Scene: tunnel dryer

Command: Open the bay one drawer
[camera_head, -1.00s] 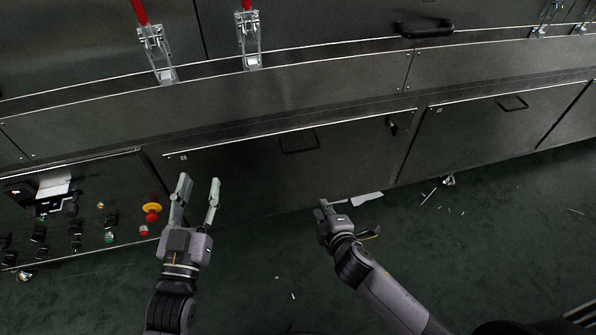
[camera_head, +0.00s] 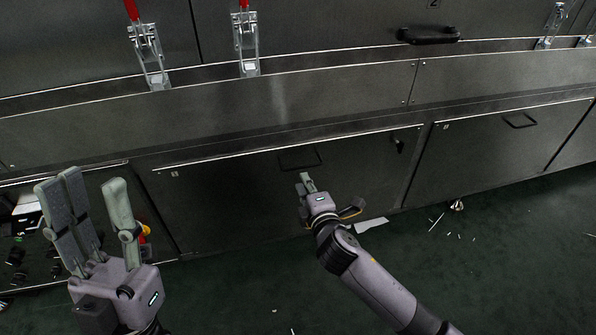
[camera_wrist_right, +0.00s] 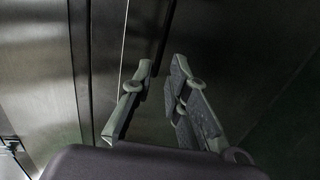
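The drawer front (camera_head: 235,200), a wide dark metal panel with a small label at its upper left, looks closed. Its dark loop handle (camera_head: 300,158) is near the top edge. I take it as bay one, but the label is too small to read. My right gripper (camera_head: 305,180) is just below the handle in the head view, apparently apart from it. My left gripper (camera_head: 88,182) is open and empty at the lower left, in front of the control panel.
A second drawer front (camera_head: 505,145) with its own handle is to the right. A small dark latch (camera_head: 398,146) is at the first drawer's upper right. The control panel (camera_head: 28,225) is partly hidden by my left gripper. White scraps (camera_head: 370,224) lie on the green floor.

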